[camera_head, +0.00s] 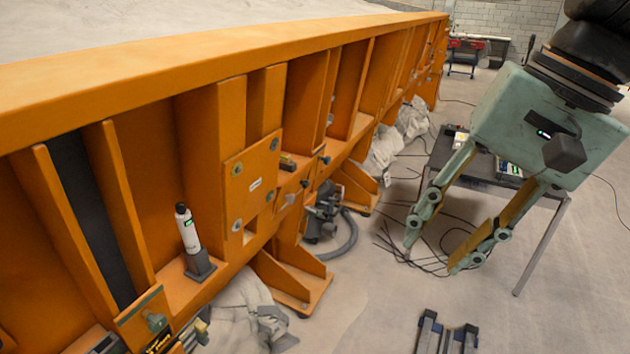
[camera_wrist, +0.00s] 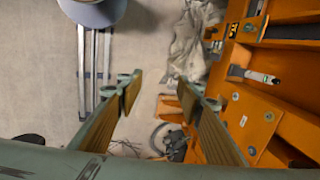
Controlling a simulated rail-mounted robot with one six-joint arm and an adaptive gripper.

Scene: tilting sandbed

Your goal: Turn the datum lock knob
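A grey-green knob (camera_head: 155,322) sits on an orange plate at the lower left, beside a yellow-and-black label. A small dark knob (camera_head: 324,160) sticks out from the orange frame near the middle. I cannot tell which one is the datum lock knob. My gripper (camera_head: 437,254) hangs at the right, over the floor and well clear of the frame. In the wrist view my gripper (camera_wrist: 158,88) is open, with nothing between its fingers.
The orange sandbed frame (camera_head: 190,60) runs along the left. A dark table (camera_head: 480,180) stands behind my gripper. A pump-like unit with a hose (camera_head: 325,212), cables and grey sacks (camera_head: 235,310) lie on the floor.

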